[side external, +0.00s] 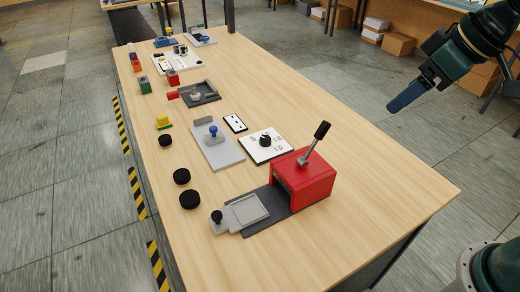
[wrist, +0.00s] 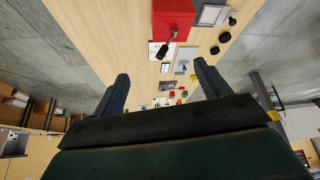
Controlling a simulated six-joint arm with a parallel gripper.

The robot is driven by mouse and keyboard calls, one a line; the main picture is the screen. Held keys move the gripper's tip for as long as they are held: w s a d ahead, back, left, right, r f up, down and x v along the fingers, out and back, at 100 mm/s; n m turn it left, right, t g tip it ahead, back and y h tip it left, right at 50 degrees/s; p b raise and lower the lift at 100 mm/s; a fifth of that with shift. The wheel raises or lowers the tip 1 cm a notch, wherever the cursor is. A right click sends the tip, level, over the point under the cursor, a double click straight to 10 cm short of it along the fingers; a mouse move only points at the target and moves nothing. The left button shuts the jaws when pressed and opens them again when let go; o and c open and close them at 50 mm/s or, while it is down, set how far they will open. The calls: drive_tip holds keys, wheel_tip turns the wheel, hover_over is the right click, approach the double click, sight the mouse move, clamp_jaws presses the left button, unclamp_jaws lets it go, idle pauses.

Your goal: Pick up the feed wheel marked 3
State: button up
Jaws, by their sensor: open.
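Three black round wheels lie on the wooden table's left side in the side view: a far one (side external: 165,140), a middle one (side external: 181,176) and a near one (side external: 189,199). I cannot read a number on any of them, so I cannot tell which is marked 3. In the wrist view the dark wheels show small at the upper right, one of them clearly (wrist: 225,37). My gripper (side external: 405,97) is high in the air beyond the table's right edge, far from the wheels. Its two fingers (wrist: 160,78) are apart with nothing between them.
A red press (side external: 305,180) with an upright black-knobbed lever stands between my gripper and the wheels. Its grey tray (side external: 246,211) reaches left. A white dial board (side external: 268,146) and a grey plate with a blue knob (side external: 217,150) lie behind. The table's right front is clear.

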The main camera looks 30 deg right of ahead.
drive_tip(key=w+a+f+n+y, duration=0.1)
drive_tip(key=w+a+f+n, duration=0.15)
drive_tip(key=w+a, duration=0.55)
drive_tip(key=w+a+f+n+g+y, duration=0.1)
drive_tip(key=w+a+f+n, duration=0.1)
drive_tip(key=w+a+f, duration=0.4)
drive_tip(key=w+a+f+n+g+y, duration=0.1)
drive_tip(key=w+a+f+n, duration=0.2)
drive_tip(key=w+a+f, duration=0.4)
drive_tip(key=a+f, duration=0.7)
drive_tip(key=a, duration=0.1)
drive_tip(key=shift+w+a+f+y, duration=0.2)
drive_tip(key=shift+w+f+y, duration=0.1)
drive_tip(key=shift+f+y, duration=0.1)
drive_tip(key=shift+n, duration=0.25)
hover_over(191, 202)
drive_tip(key=d, duration=0.3)
drive_tip(key=shift+s+f, duration=0.25)
drive_tip(key=shift+f, duration=1.6)
drive_tip(key=shift+s+f, duration=0.2)
drive_tip(key=shift+f, duration=1.6)
